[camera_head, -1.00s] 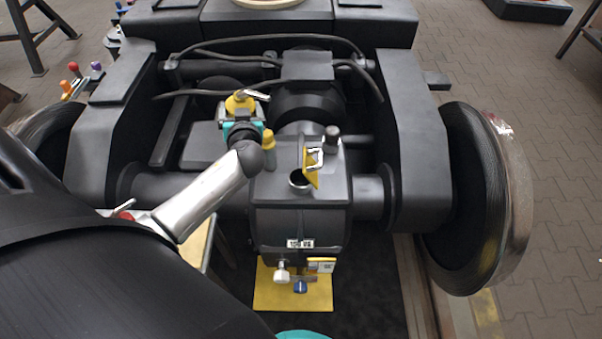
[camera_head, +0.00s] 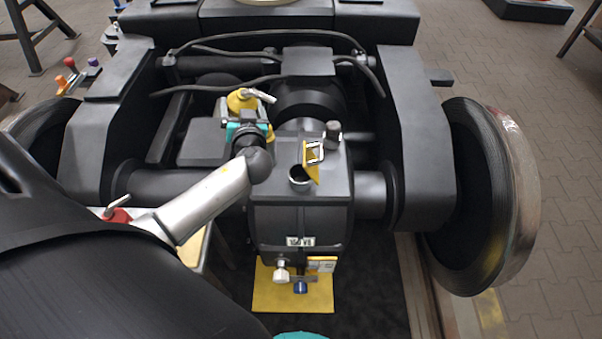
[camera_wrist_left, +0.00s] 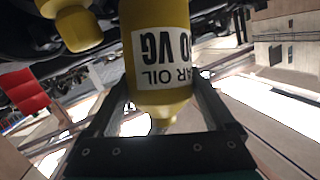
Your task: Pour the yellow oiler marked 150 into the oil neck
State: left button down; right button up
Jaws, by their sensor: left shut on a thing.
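My left gripper (camera_head: 245,122) is shut on a yellow oiler (camera_head: 238,101) with a pale spout pointing right. In the left wrist view the oiler (camera_wrist_left: 157,55) sits between the two fingers. Its white label reads "…AR OIL" and "…0 VG"; the first digits are cut off. The oil neck (camera_head: 299,181) is a round, dark opening with a bright rim on top of the black gearbox housing. Its yellow flap (camera_head: 311,158) stands open behind it. The oiler is behind and left of the neck, apart from it. My right gripper is not in view.
A yellow fitting on the housing is mostly hidden behind my gripper; a dark knob (camera_head: 333,131) stands behind the neck. A plate (camera_head: 300,241) is on the housing front. Hoses (camera_head: 215,85) cross behind, and frame beams (camera_head: 412,150) flank both sides.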

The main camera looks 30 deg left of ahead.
pick_arm(q)
jog(key=shift+d+r+m, duration=0.25)
jog(key=shift+r+m, duration=0.05)
jog(key=shift+r, duration=0.2)
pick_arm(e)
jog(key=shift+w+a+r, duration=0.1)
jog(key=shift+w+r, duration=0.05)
pick_arm(q)
jog(key=shift+d+r+t+y, duration=0.1)
jog(key=shift+r+t+y, duration=0.05)
jog(key=shift+t+y, duration=0.25)
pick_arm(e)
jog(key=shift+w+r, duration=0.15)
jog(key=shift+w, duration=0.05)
pick_arm(q)
jog(key=shift+d+r+m, duration=0.1)
jog(key=shift+r+m, duration=0.05)
jog(key=shift+m, duration=0.15)
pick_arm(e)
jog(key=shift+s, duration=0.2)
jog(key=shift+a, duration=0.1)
